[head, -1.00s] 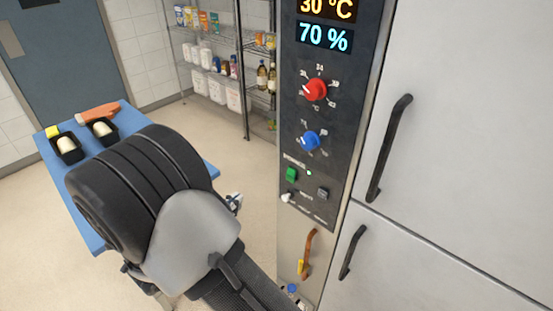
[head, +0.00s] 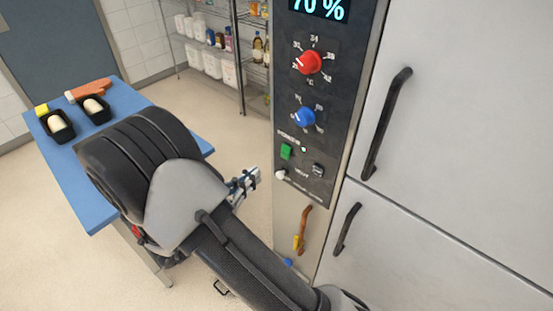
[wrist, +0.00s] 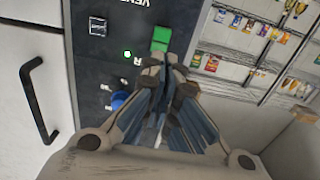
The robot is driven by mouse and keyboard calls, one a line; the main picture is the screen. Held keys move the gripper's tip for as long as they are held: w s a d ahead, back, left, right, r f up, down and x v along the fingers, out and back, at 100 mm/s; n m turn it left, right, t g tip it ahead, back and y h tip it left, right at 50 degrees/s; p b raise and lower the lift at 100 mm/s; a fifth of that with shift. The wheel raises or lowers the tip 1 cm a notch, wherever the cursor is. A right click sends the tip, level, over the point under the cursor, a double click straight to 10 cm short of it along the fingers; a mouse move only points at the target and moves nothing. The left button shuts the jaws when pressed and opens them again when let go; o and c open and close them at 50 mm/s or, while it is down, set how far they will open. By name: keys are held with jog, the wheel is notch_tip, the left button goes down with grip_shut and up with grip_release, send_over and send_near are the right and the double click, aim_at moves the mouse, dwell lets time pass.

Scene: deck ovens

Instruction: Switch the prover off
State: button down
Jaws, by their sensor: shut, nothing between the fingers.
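The prover's dark control panel (head: 318,100) stands right of centre in the head view. Its green power switch (head: 286,152) sits below the blue knob, with a small indicator light (head: 304,149) beside it. In the wrist view, the green switch (wrist: 160,38) is just beyond my fingertips, and the light (wrist: 127,54) glows green. My gripper (head: 250,181) is shut and empty, left of the panel in the head view. In the wrist view, my fingertips (wrist: 163,64) overlap the switch's near edge; I cannot tell whether they touch it.
A red knob (head: 308,62), a blue knob (head: 304,117) and a dark vent switch (head: 318,170) share the panel. Doors with black handles (head: 386,124) lie to its right. A blue table (head: 95,205) with dough tins stands left. Shelves (head: 240,65) stand behind.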

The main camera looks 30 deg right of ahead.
aim_at(284, 152)
jog(key=b+x, duration=0.1)
jog(key=x, duration=0.9)
jog(key=shift+b, duration=0.4)
jog(key=shift+d+f, duration=0.1)
